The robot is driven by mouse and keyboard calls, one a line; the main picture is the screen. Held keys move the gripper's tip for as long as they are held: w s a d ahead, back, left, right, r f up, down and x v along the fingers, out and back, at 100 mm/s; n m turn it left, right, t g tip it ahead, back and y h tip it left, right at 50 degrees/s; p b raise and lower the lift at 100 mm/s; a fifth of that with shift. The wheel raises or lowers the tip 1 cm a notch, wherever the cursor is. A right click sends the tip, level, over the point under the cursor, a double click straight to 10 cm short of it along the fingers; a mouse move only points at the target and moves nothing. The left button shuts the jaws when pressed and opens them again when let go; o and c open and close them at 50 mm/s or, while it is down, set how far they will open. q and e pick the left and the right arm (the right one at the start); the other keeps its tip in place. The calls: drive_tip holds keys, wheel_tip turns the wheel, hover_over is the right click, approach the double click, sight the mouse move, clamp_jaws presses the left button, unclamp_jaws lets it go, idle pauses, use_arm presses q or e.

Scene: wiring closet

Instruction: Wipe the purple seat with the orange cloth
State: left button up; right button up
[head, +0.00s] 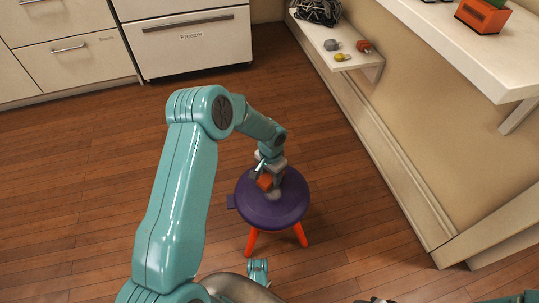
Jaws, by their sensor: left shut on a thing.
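A round purple seat (285,209) on orange-red legs stands on the wood floor in the middle of the head view. My left arm comes in from the left and reaches over it. My left gripper (265,179) is shut on the orange cloth (265,183), which shows as a small orange patch at or just above the seat's top. I cannot tell whether the cloth touches the seat. The gripper hides part of the cloth and of the seat's far side. My right gripper cannot be made out.
A low shelf (318,37) on the right wall holds a dark wire bundle (318,10) and small grey, red and yellow items. A higher white shelf (465,48) juts out at right. Pale cabinets (70,52) stand at the back left. The floor (70,190) around the stool is clear.

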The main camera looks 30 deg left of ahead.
use_arm(q)
drive_tip(key=shift+w+a, duration=0.15)
drive_tip(key=shift+w, duration=0.05)
drive_tip(key=shift+w+a, duration=0.15)
drive_tip(key=shift+r+p, duration=0.35)
drive_tip(key=shift+r, duration=0.55)
drive_tip(key=shift+r+p, duration=1.85)
drive_tip(key=shift+r, duration=1)
use_arm(e)
drive_tip(key=r, duration=0.1)
drive_tip(key=a+r, duration=0.1)
drive_tip(key=s+r, duration=0.1)
drive_tip(key=r, duration=0.1)
drive_tip(key=shift+a, duration=0.4)
